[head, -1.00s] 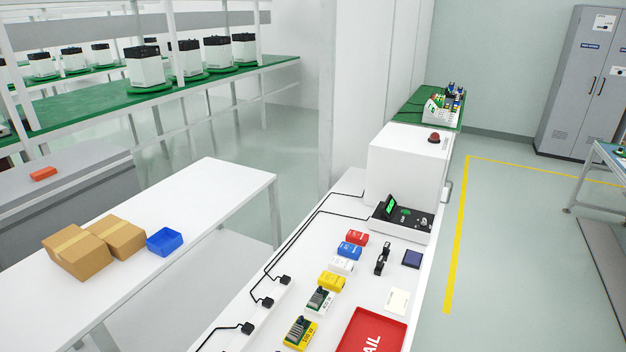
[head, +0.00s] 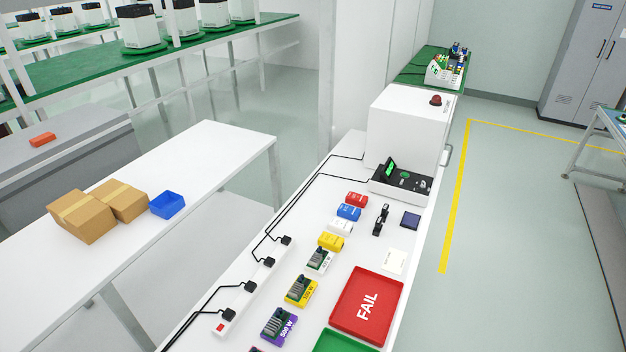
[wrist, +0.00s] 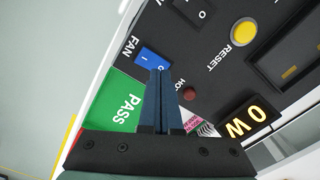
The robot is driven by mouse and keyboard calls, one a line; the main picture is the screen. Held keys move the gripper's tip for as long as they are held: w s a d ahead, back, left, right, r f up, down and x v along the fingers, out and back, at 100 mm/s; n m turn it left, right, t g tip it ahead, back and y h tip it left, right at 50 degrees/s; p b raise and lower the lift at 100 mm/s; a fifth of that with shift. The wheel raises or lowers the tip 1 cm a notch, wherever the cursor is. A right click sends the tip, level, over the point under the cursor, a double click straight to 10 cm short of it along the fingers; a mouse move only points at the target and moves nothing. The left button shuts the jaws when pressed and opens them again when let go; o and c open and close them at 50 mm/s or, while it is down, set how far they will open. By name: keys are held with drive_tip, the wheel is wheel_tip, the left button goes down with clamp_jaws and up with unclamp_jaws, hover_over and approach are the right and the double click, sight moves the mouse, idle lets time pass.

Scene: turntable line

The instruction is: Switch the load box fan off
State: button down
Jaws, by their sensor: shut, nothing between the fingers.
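The load box panel (wrist: 215,70) is dark and fills much of the wrist view, seen turned. Its blue fan switch (wrist: 148,58) sits by the word FAN and has I and O marks. My gripper (wrist: 161,72) is shut and empty, with its fingertips over the O end of the fan switch in the picture. I cannot tell whether they touch it. The fingers hide part of the switch, so its rocker position is unclear. The display (wrist: 247,117) reads 0 W. A dark red lamp (wrist: 190,93) is by the partly hidden word HOT. My gripper does not show in the head view.
A yellow RESET button (wrist: 243,32) and a black switch (wrist: 194,12) are near the fan switch. A green PASS tray (wrist: 105,103) lies beside the panel. In the head view, a red FAIL tray (head: 352,322) and several small modules occupy the white bench.

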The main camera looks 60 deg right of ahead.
drive_tip(key=shift+r+p, duration=2.5)
drive_tip(key=shift+r, duration=0.1)
